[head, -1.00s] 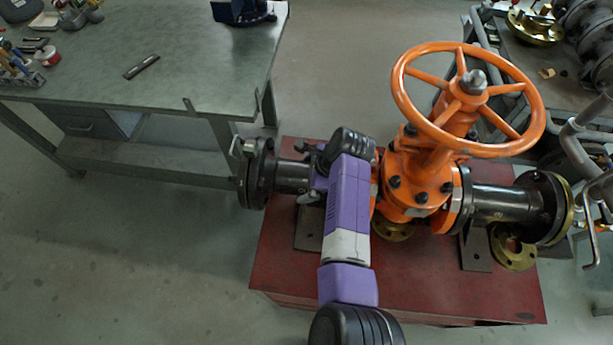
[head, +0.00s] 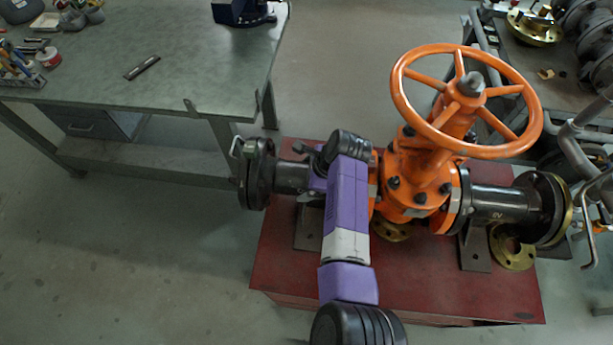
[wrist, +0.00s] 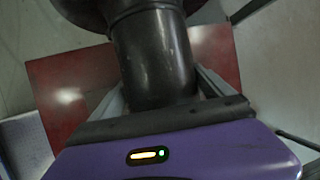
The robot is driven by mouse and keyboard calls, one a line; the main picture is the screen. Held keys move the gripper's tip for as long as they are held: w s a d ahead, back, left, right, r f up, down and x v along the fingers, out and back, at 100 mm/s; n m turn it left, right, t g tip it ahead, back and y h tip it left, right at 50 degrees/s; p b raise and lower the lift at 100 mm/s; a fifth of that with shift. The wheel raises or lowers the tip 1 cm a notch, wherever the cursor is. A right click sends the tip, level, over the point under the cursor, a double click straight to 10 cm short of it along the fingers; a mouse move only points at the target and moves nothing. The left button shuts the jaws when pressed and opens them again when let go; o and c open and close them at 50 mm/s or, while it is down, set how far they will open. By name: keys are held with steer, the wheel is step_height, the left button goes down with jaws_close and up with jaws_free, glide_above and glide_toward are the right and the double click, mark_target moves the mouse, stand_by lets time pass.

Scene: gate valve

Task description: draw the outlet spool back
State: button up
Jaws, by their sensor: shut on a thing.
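The orange gate valve (head: 425,175), with its spoked handwheel (head: 520,148), stands upright in the head view. A black flanged spool (head: 290,178) extends from its left side, and another black spool (head: 495,205) from its right. The frames do not clearly label which is the outlet. My gripper (wrist: 160,85) is shut around the left spool's pipe, which also fills the middle of the wrist view (wrist: 155,50), with grey fingers on both sides. In the head view my purple arm hides the grip and the joint between left spool and valve.
The valve stands on a red plinth (head: 410,285) with dark supports. A brass flange (head: 512,250) lies under the right spool. Floor is clear at the lower left.

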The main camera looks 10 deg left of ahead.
steer(key=shift+a, duration=0.5)
steer(key=o, duration=1.8)
steer(key=shift+d+r, duration=0.25)
steer(key=shift+r, duration=0.25)
steer(key=shift+v, duration=3.35)
